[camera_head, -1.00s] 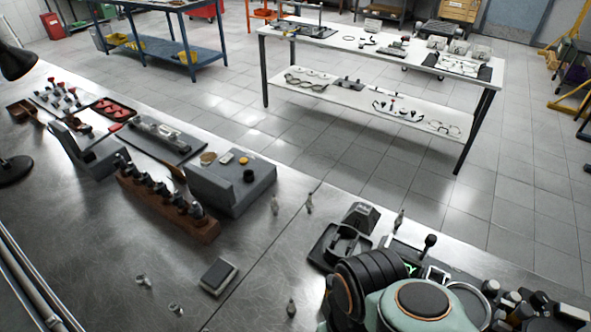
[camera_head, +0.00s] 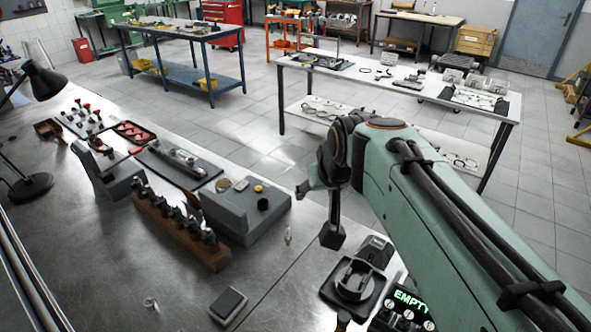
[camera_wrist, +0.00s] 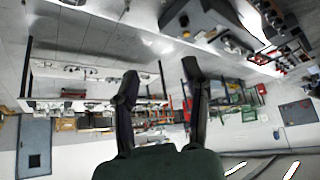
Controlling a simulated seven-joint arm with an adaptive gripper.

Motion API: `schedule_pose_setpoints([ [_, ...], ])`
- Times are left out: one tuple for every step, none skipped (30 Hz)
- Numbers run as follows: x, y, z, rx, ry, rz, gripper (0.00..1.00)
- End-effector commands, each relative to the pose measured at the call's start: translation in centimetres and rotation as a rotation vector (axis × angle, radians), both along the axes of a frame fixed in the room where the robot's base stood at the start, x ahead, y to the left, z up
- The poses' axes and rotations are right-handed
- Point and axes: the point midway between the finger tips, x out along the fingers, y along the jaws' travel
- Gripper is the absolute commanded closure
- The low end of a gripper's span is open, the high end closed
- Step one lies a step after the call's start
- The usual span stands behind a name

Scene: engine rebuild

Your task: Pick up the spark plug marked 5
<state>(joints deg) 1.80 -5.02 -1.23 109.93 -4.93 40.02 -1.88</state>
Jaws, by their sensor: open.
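Two small pale metal pieces, possibly spark plugs, show on the metal bench in the head view: one (camera_head: 288,234) right of the grey block and one (camera_head: 151,303) near the bottom edge. No number is readable on either, so I cannot tell which is marked 5. My gripper (camera_wrist: 160,74) shows in the wrist view with its two dark fingers apart and nothing between them. In the head view my arm reaches in from the right, and its end hangs above the bench's far edge. The fingers there are hard to make out.
A wooden rack (camera_head: 153,205) with several dark upright pieces stands beside the grey block (camera_head: 245,222). A small dark box (camera_head: 228,304) lies in front. A black cradle (camera_head: 352,284) and a display reading EMPTY (camera_head: 410,299) are at right. The bench between is mostly clear.

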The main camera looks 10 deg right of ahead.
Motion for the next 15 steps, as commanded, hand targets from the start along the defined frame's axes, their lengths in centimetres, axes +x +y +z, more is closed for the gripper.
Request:
schedule_pose_setpoints([
  [3.2, -0.7, -0.6, -0.003, -0.013, -0.015, 0.54],
  [5.2, -1.1, -1.0, -0.005, -0.026, -0.023, 0.54],
  [7.7, -1.7, -1.9, -0.008, -0.038, -0.034, 0.54],
  [9.5, -2.1, -2.8, -0.011, -0.042, -0.042, 0.54],
  [11.1, -2.7, -3.9, -0.012, -0.045, -0.051, 0.54],
  [13.1, -3.3, -5.6, -0.014, -0.041, -0.062, 0.54],
  [14.4, -3.8, -7.1, -0.016, -0.033, -0.069, 0.54],
  [15.5, -4.2, -8.7, -0.017, -0.022, -0.077, 0.54],
  [16.6, -4.8, -11.0, -0.018, -0.002, -0.086, 0.54],
  [17.1, -5.2, -12.7, -0.017, 0.019, -0.093, 0.54],
  [17.5, -5.6, -14.5, -0.017, 0.042, -0.098, 0.54],
  [17.7, -6.0, -16.8, -0.015, 0.076, -0.104, 0.54],
  [17.7, -6.2, -18.4, -0.014, 0.099, -0.108, 0.54],
  [17.5, -6.4, -19.9, -0.013, 0.123, -0.111, 0.54],
  [17.2, -6.6, -21.7, -0.010, 0.153, -0.115, 0.54],
])
